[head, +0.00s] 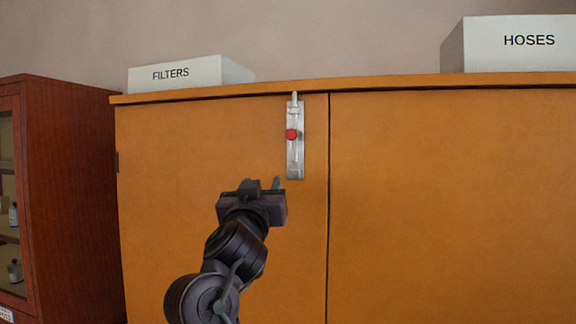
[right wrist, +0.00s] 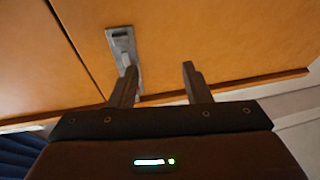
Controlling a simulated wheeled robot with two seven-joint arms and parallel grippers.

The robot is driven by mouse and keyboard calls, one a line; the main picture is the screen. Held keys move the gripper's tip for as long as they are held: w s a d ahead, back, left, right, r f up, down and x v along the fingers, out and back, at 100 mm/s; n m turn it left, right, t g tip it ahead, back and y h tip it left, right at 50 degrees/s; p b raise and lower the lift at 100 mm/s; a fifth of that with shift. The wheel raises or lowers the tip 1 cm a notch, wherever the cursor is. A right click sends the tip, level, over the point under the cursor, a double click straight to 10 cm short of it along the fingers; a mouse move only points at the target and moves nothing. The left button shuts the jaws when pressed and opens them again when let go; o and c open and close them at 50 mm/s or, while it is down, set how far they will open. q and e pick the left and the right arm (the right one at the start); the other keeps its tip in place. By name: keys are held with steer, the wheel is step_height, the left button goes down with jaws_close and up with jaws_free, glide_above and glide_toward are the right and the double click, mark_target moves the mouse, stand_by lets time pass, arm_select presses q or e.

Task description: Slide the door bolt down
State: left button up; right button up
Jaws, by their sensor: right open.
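The door bolt (head: 295,157) is a grey metal plate with a thin rod, mounted upright on the left orange door near its top right edge. Its red knob (head: 291,134) sits about mid-plate, and the rod's top end reaches up to the cabinet's top edge. My right gripper (head: 262,185) is below and slightly left of the bolt, apart from the knob, open and empty. In the right wrist view the bolt plate (right wrist: 121,40) shows beyond the left finger, which hides part of it; the knob is not visible there. My left gripper is not in view.
The orange cabinet (head: 430,200) has two closed doors with a vertical seam right of the bolt. A FILTERS box (head: 175,75) and a HOSES box (head: 520,45) stand on top. A dark red glass-fronted cabinet (head: 75,190) stands at left. The door face around the bolt is clear.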

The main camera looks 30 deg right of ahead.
mark_target(290, 135)
steer(key=s+d+r+m+g+h, duration=0.1)
steer(key=s+r+m+g+h, duration=0.2)
steer(key=r, duration=0.4)
steer(key=p+x, duration=0.1)
steer(key=x, duration=0.1)
steer(key=p+x, duration=0.2)
steer(key=x, duration=0.1)
steer(key=p+x, duration=0.2)
steer(key=shift+s+d+r, duration=0.15)
steer(key=shift+s+d, duration=0.05)
steer(key=shift+d, duration=0.25)
steer(key=shift+a, duration=0.1)
jaws_close()
